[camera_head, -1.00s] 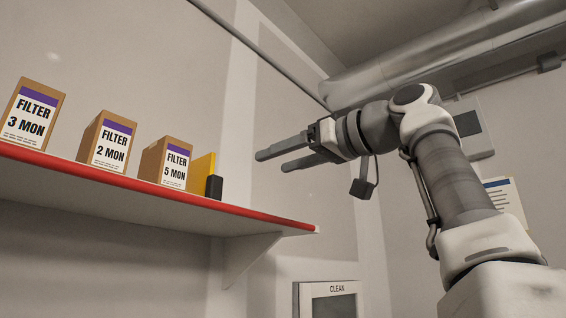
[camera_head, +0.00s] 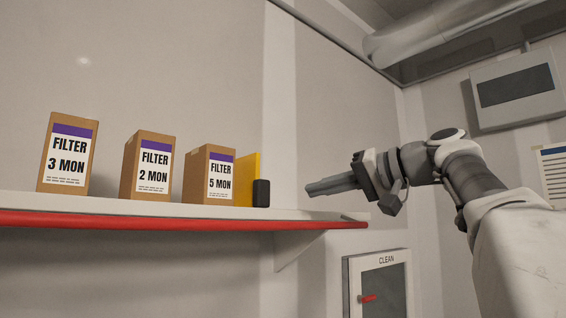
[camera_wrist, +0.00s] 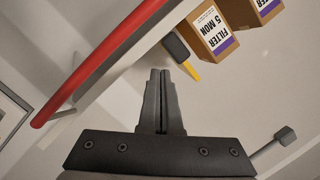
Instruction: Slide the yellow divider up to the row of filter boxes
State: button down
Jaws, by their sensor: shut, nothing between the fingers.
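The yellow divider (camera_head: 246,180) stands upright on the shelf, just right of the 5 MON filter box (camera_head: 210,175), with a dark block (camera_head: 261,193) at its right front. In the wrist view only a yellow sliver of the divider (camera_wrist: 192,71) shows beside the dark block (camera_wrist: 176,47). The 2 MON box (camera_head: 147,165) and 3 MON box (camera_head: 68,153) stand further left, with gaps between the boxes. My gripper (camera_head: 311,189) is shut and empty, to the right of the divider and apart from it, pointing left. Its closed fingers (camera_wrist: 161,76) show in the wrist view.
The shelf (camera_head: 180,207) has a red front edge and ends right of the divider; its right end is bare. A cabinet marked CLEAN (camera_head: 378,290) is on the wall below. A wall panel (camera_head: 517,91) is at the upper right.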

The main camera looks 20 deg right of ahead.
jog(key=w+d+m+t+y+p, duration=0.1)
jog(key=d+m+p, duration=0.4)
jog(key=m+p, duration=0.4)
jog(key=shift+n, duration=0.3)
jog(key=w+a+p, duration=0.1)
jog(key=w+a, duration=0.1)
jog(key=w+a+p, duration=0.1)
jog(key=w+a, duration=0.2)
jog(key=w+a+p, duration=0.1)
jog(key=w+a, duration=0.1)
jog(key=a, duration=0.1)
jog(key=shift+w+a+r+p, duration=0.15)
jog(key=shift+r+p, duration=0.15)
jog(key=shift+p, duration=0.05)
jog(key=shift+a+f, duration=0.1)
jog(key=shift+a, duration=0.5)
